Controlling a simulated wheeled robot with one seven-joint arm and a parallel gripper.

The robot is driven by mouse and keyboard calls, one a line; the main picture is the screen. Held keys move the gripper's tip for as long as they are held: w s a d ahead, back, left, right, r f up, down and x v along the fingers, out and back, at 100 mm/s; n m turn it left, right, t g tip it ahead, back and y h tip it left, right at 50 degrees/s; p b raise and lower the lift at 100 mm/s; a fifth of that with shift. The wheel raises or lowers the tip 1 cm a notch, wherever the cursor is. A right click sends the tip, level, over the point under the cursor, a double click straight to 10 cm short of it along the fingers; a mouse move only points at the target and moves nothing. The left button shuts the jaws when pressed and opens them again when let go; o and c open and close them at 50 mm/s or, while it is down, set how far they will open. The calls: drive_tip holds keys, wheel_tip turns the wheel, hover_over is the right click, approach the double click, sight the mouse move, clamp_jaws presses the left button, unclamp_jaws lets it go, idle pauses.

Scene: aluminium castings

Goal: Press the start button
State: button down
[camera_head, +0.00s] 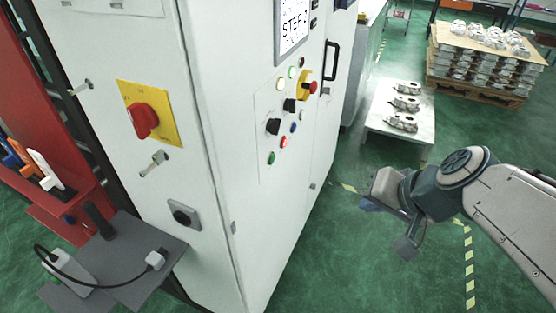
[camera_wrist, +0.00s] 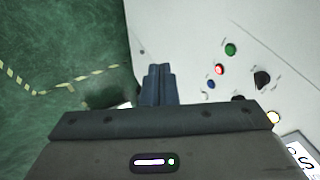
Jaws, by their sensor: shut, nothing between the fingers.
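The white control cabinet (camera_head: 222,200) carries a button panel on its right-hand face. A green button (camera_head: 271,157) sits lowest on the panel, with a red button (camera_head: 284,142) and a blue button (camera_head: 293,127) above it. No label marks which is the start button. In the wrist view the green button (camera_wrist: 231,49), red button (camera_wrist: 219,69) and blue button (camera_wrist: 211,84) lie right of my fingers. My gripper (camera_head: 369,203) is right of the panel, apart from it. Its fingers (camera_wrist: 158,72) are together and empty in the wrist view.
Black knobs (camera_head: 273,126) and a red-on-yellow emergency stop (camera_head: 309,87) share the panel. A black door handle (camera_head: 331,66) sticks out farther back. A low table (camera_head: 417,130) with castings stands behind my gripper. Green floor is open around my arm.

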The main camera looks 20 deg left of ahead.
sight(272, 159)
drive_tip(key=w+a+f+m+t+y+b, duration=0.2)
drive_tip(key=w+a+f+m+b, duration=0.3)
drive_tip(key=w+a, duration=0.6)
wheel_tip(272, 159, down, 3)
drive_tip(key=shift+w+a+r+m+t+y, duration=0.1)
drive_tip(key=shift+w+a+m+t+y, duration=0.3)
drive_tip(key=shift+w+m+y, duration=0.25)
drive_tip(key=shift+s, duration=0.1)
drive_tip(key=a, duration=0.8)
drive_tip(key=shift+w+a+b, duration=0.35)
drive_tip(key=shift+b, duration=0.05)
drive_tip(key=shift+a, duration=0.1)
idle(0.8)
drive_tip(key=shift+a+b, duration=0.3)
